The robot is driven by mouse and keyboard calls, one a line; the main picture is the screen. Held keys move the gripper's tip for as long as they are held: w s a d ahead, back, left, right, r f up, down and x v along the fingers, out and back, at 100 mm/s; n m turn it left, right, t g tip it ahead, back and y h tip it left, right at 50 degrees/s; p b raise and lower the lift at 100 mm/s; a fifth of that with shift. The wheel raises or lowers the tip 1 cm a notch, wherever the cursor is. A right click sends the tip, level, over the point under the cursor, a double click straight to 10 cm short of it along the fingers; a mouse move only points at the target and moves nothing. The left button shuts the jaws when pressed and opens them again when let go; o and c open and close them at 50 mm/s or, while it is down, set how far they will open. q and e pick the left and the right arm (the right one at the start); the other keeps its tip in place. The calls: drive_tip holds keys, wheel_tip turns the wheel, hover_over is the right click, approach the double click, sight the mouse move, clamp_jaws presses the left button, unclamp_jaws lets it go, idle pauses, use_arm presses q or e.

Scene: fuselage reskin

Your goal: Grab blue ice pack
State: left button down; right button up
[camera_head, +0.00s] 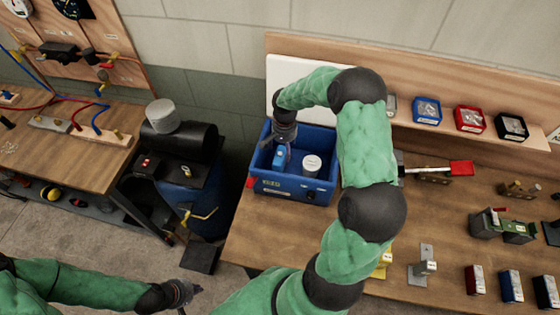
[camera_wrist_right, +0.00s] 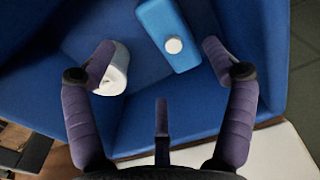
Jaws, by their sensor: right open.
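The blue ice pack (camera_head: 280,157) stands inside the blue bin (camera_head: 292,187), near its left side. In the right wrist view the ice pack (camera_wrist_right: 172,36) is a bright blue block with a white round cap, lying ahead of the fingers and nearer the right-hand one. My right gripper (camera_head: 281,142) reaches down into the bin over the ice pack. In the right wrist view my right gripper (camera_wrist_right: 158,58) is open with nothing held between its fingers. My left gripper (camera_head: 183,294) is low at the left, away from the bin, and its fingers are too small to read.
A white cylinder (camera_head: 312,165) stands in the bin beside the ice pack; in the wrist view this white cylinder (camera_wrist_right: 115,70) is close to the left finger. A white panel (camera_head: 290,75) stands behind the bin. Several small boxes and fixtures crowd the right workbench (camera_head: 440,200).

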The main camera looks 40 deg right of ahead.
sight(282, 156)
wheel_tip(282, 156, down, 3)
drive_tip(key=shift+r, duration=0.15)
drive_tip(key=shift+w+a+f, duration=0.1)
drive_tip(key=shift+w+f, duration=0.05)
drive_tip(key=shift+f, duration=1.15)
drive_tip(key=shift+w+a+f, duration=0.1)
drive_tip(key=shift+w+f, duration=0.05)
drive_tip(key=shift+f, duration=1.15)
drive_tip(key=shift+c, duration=0.3)
drive_tip(key=c, duration=1.4)
